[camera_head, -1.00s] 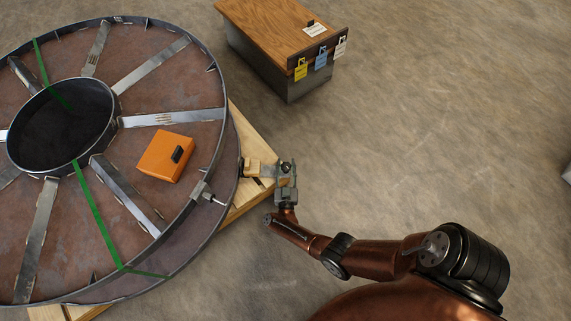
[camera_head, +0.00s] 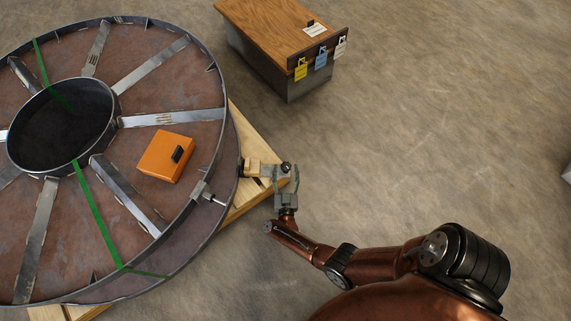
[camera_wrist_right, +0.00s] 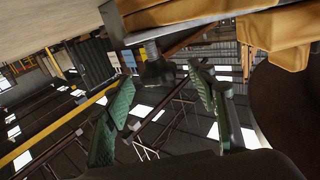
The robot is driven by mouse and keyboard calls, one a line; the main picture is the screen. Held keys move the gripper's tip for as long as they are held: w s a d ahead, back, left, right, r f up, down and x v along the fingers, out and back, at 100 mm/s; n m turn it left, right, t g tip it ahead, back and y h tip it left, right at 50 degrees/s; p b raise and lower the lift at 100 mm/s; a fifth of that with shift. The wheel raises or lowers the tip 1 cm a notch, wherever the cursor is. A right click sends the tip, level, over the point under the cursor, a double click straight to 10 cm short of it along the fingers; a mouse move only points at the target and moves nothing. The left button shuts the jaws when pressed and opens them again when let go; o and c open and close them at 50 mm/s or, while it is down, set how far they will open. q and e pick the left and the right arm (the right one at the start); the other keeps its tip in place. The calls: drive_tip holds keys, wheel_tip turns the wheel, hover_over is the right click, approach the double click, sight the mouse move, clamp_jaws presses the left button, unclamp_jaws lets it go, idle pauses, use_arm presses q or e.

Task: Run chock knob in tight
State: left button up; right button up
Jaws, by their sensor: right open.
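The chock (camera_head: 258,170) is a pale wooden block with a metal bracket, beside the rim of the big steel reel (camera_head: 228,130) on the wooden pallet. Its dark knob (camera_head: 286,167) sits at the bracket's outer end; the knob also shows in the wrist view (camera_wrist_right: 156,72). My right gripper (camera_head: 287,176) is open, with its fingers to either side of the knob. In the wrist view its green finger pads (camera_wrist_right: 158,88) stand apart, and the knob is near the tips between them. I see no grip on it. My left gripper is not in view.
An orange box (camera_head: 160,158) with a black handle lies on the reel. A small metal fitting (camera_head: 206,194) with a rod projects from the rim. A wood-topped cabinet (camera_head: 283,40) with coloured tags stands behind.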

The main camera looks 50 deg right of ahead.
drive_tip(key=v, duration=0.9)
drive_tip(key=shift+a, duration=0.15)
drive_tip(key=shift+s, duration=0.1)
